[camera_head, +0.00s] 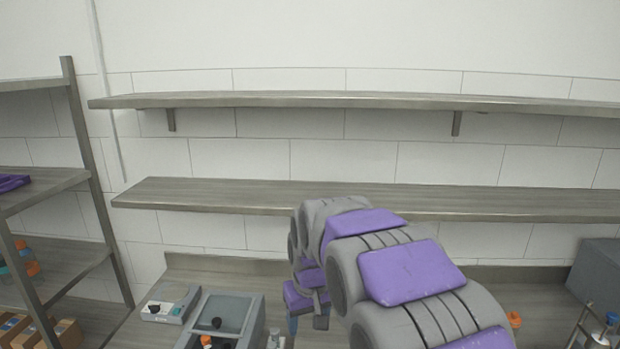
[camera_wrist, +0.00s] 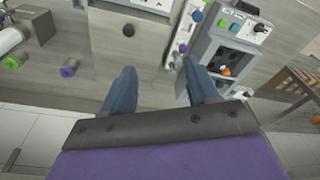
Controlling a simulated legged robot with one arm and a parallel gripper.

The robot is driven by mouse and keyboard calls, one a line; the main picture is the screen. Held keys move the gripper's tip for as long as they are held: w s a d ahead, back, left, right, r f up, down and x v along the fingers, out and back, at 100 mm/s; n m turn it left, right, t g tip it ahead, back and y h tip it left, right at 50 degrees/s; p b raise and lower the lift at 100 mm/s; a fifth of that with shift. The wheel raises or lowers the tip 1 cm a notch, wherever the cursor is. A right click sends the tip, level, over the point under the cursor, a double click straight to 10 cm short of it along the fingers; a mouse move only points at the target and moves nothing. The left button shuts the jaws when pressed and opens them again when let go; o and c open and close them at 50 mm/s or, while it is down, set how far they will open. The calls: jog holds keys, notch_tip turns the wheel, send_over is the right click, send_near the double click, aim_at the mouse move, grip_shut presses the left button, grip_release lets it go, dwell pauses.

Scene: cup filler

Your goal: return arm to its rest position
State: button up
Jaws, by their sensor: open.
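My arm, grey with purple panels, reaches forward over the bench in the head view, and its links hide part of the bench. My gripper (camera_wrist: 162,90) shows in the wrist view with two blue-grey fingers spread apart. Nothing is between the fingers. In the head view only a small part of the gripper end shows low behind the arm. A grey machine (camera_wrist: 228,52) with knobs and a dark opening stands beyond the right finger in the wrist view. An orange item sits in its opening.
Two empty wall shelves (camera_head: 330,195) run behind the arm. A shelf rack (camera_head: 85,170) with bottles and boxes stands at left. Grey devices (camera_head: 222,318) stand on the bench. A dark grey box (camera_head: 597,272) is at right. Green and purple items (camera_wrist: 69,68) lie left in the wrist view.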

jog(key=s+d+f+m+g, duration=0.1)
jog(key=s+d, duration=0.3)
jog(key=s, duration=0.7)
jog(key=s+d+f+m+g+b, duration=0.1)
jog(key=s+d, duration=0.4)
jog(key=s, duration=0.7)
jog(key=s+d+f+m+g, duration=0.1)
jog(key=s+d, duration=0.4)
jog(key=s, duration=0.7)
notch_tip(320, 180, down, 3)
jog(key=shift+d+r+m+h+b, duration=0.2)
jog(key=shift+m+h+b, duration=0.15)
jog(key=shift+m, duration=0.25)
